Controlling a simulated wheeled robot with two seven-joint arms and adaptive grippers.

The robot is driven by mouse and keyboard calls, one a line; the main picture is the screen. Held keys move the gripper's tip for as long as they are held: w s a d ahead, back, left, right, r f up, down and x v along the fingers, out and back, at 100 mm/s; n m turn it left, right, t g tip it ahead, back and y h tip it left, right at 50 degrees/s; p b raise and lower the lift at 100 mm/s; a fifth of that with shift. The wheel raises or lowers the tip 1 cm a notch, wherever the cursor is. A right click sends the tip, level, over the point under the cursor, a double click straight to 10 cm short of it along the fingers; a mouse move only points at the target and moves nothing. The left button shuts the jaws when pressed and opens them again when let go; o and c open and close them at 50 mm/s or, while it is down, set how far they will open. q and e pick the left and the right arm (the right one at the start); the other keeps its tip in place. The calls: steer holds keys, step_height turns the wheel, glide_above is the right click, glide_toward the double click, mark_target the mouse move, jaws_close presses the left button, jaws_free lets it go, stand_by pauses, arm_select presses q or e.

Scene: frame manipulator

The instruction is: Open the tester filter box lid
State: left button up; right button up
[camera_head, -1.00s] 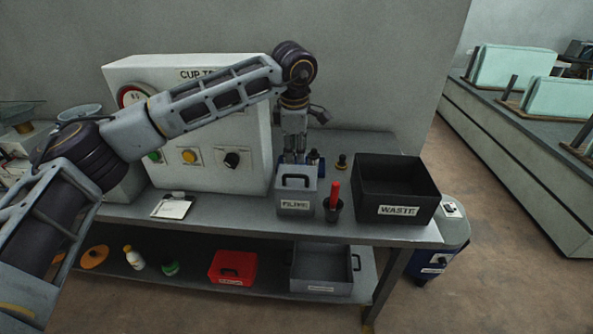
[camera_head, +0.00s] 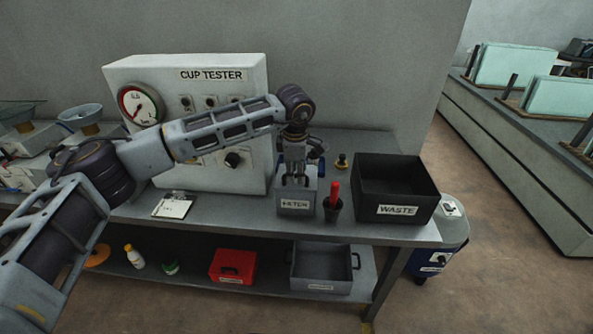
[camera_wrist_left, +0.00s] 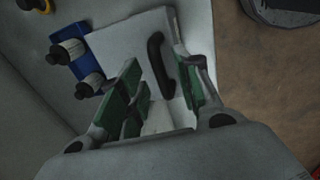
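The grey filter box (camera_head: 295,206), with a "FILTER" label on its front, stands on the bench between the cup tester and the waste bin. Its lid looks closed; the lid's pale top shows in the left wrist view (camera_wrist_left: 120,42) with a black arched handle (camera_wrist_left: 158,64). My left gripper (camera_head: 295,178) points down just over the lid. In the left wrist view its green-padded fingers (camera_wrist_left: 160,90) are apart, one on each side of the handle, with a gap visible. My right gripper is not in view.
A dark cup with a red-handled tool (camera_head: 333,206) stands close right of the box, then the black waste bin (camera_head: 397,211). The white cup tester (camera_head: 200,76) rises behind left. A blue holder with bottles (camera_wrist_left: 75,50) sits beside the box.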

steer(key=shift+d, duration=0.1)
arm_select(q)
jaws_close()
steer(key=shift+a, duration=0.1)
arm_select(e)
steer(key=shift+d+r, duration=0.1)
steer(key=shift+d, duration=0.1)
